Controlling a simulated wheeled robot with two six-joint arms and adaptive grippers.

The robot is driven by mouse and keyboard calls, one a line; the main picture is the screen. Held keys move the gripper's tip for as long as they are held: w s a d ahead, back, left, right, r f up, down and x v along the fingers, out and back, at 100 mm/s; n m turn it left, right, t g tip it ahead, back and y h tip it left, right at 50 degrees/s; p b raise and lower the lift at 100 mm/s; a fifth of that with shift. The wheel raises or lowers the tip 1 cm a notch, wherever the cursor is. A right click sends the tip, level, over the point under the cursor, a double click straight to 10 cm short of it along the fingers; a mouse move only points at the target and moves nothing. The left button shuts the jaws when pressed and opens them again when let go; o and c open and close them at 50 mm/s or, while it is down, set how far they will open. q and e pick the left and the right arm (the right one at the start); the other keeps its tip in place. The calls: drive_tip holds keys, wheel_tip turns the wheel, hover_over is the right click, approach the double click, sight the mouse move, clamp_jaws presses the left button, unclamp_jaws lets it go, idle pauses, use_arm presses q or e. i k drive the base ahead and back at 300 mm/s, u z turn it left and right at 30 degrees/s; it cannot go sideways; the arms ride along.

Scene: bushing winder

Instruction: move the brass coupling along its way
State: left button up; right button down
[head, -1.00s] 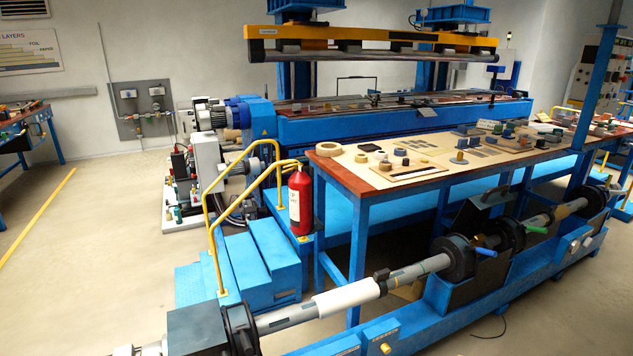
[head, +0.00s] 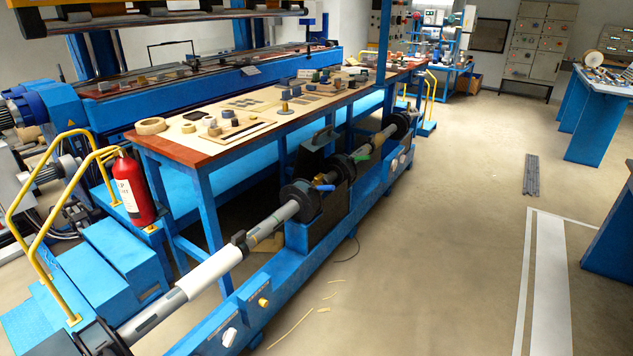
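I cannot clearly identify the brass coupling. A small brass-coloured part (head: 320,179) shows on the long shaft line between two dark round clamps, but it is too small to tell what it is. A small brass-coloured piece with a dark top (head: 285,106) stands on the workbench (head: 175,146). The grey shaft (head: 265,228) with a white sleeve (head: 208,273) lies along a blue bed (head: 283,274), held by a dark round clamp (head: 300,202) with a blue handle. Neither of my grippers is in view.
A red fire extinguisher (head: 134,189) and yellow handrails (head: 42,212) stand by blue steps (head: 118,260) at the left. Open floor lies right of the bed, with thin yellow strips and a stack of dark bars (head: 531,174). Blue tables (head: 602,115) stand at the far right.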

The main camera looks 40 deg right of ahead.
sight(316, 181)
drive_tip(key=z, duration=0.3)
drive_tip(key=i, duration=0.35)
drive_tip(key=z, duration=1.2)
drive_tip(key=i, duration=0.8)
drive_tip(key=z, duration=1.2)
drive_tip(key=i, duration=2.75)
drive_tip(key=u, duration=0.8)
drive_tip(key=i, duration=0.85)
drive_tip(key=u, duration=1.35)
drive_tip(key=i, duration=0.6)
drive_tip(key=u, duration=0.55)
